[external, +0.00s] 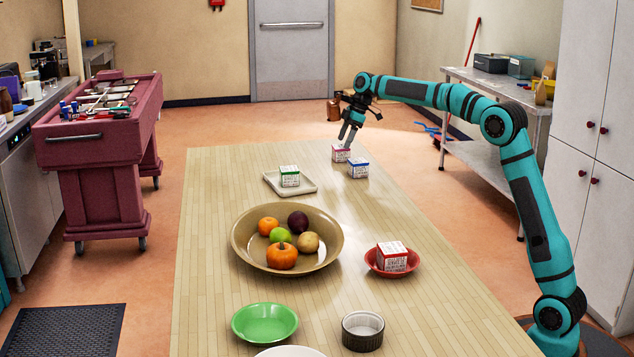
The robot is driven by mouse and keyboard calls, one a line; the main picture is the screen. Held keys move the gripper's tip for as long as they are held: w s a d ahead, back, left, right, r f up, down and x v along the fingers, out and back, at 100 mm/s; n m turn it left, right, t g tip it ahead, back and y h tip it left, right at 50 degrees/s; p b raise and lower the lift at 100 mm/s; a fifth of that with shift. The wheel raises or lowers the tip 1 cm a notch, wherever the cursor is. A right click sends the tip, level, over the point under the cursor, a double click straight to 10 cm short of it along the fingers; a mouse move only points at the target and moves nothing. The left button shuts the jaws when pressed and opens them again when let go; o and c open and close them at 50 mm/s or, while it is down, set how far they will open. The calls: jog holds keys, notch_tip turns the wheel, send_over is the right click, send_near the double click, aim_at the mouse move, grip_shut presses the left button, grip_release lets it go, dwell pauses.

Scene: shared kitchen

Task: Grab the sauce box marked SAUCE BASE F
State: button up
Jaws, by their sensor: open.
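Several small white boxes with coloured tops stand on the wooden table (215,215); their printing is too small to read, so I cannot tell which says SAUCE BASE F. A pink-topped box (341,154) and a blue-topped box (358,169) stand close together near the far right edge. A green-topped box (290,176) sits on a white tray (312,187). A larger red-topped box (392,257) is in a red bowl (375,268). My gripper (347,140) is open and points down at the pink-topped box; I cannot tell whether it touches it.
A wide tan bowl (245,252) of fruit stands mid-table. A green bowl (265,323), a grey ramekin (362,331) and part of a white plate (290,352) are at the near end. A maroon cart (100,145) stands left; a side table (480,78) stands right.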

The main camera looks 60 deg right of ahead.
aim_at(341, 146)
jog(key=shift+x, duration=2.95)
jog(key=c, duration=1.1)
